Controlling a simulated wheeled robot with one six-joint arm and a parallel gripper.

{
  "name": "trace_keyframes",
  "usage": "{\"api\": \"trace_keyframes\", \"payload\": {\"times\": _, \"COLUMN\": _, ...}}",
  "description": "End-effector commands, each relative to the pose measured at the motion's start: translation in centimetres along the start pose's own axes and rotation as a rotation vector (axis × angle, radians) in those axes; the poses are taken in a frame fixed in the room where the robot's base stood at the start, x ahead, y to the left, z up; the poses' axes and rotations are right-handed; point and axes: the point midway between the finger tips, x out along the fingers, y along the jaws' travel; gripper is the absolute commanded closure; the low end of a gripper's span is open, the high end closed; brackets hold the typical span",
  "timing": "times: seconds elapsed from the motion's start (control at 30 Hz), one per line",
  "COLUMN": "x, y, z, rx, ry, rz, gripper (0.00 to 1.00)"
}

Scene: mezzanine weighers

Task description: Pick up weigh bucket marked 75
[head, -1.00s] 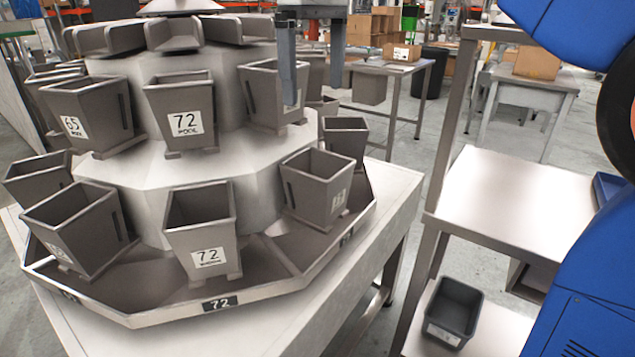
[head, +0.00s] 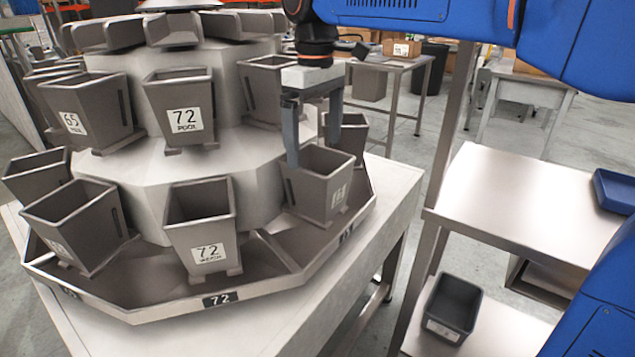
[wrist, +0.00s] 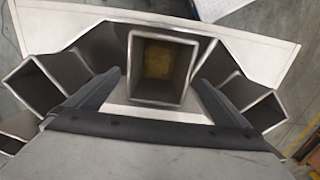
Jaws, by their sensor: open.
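A grey tapered weigh bucket (head: 319,190) hangs in the lower ring at the right of the weigher. Its side label is too small and slanted for me to read for certain. My gripper (head: 312,155) points down at this bucket's rim, open, with its two fingers apart. In the wrist view, a square-mouthed bucket (wrist: 161,48) lies between the two fingers of my gripper (wrist: 158,78), with a brownish patch at its bottom. Nothing is visibly gripped. Whether the fingers touch the bucket walls is unclear.
Neighbouring buckets include a lower one marked 72 (head: 202,228), an upper 72 (head: 181,108) and an upper 65 (head: 92,112). A tray rim (head: 140,315) runs below. At the right are a metal shelf unit (head: 515,205), a dark bin (head: 455,308) and a blue tray (head: 615,190).

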Motion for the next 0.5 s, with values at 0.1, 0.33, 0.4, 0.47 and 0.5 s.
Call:
{"api": "trace_keyframes", "payload": {"times": 0.1, "x": 1.8, "y": 0.2, "z": 0.3, "rx": 0.0, "ry": -0.003, "rz": -0.001, "gripper": 0.0}}
{"api": "trace_keyframes", "payload": {"times": 0.33, "x": 4.1, "y": 0.2, "z": 0.3, "rx": 0.0, "ry": -0.002, "rz": -0.001, "gripper": 0.0}}
{"api": "trace_keyframes", "payload": {"times": 0.4, "x": 4.4, "y": 0.2, "z": 0.3, "rx": 0.0, "ry": -0.002, "rz": -0.001, "gripper": 0.0}}
{"api": "trace_keyframes", "payload": {"times": 0.47, "x": 4.4, "y": 0.2, "z": 0.3, "rx": 0.0, "ry": -0.001, "rz": 0.0, "gripper": 0.0}}
{"api": "trace_keyframes", "payload": {"times": 0.5, "x": 4.4, "y": 0.2, "z": 0.3, "rx": 0.0, "ry": -0.001, "rz": 0.0, "gripper": 0.0}}
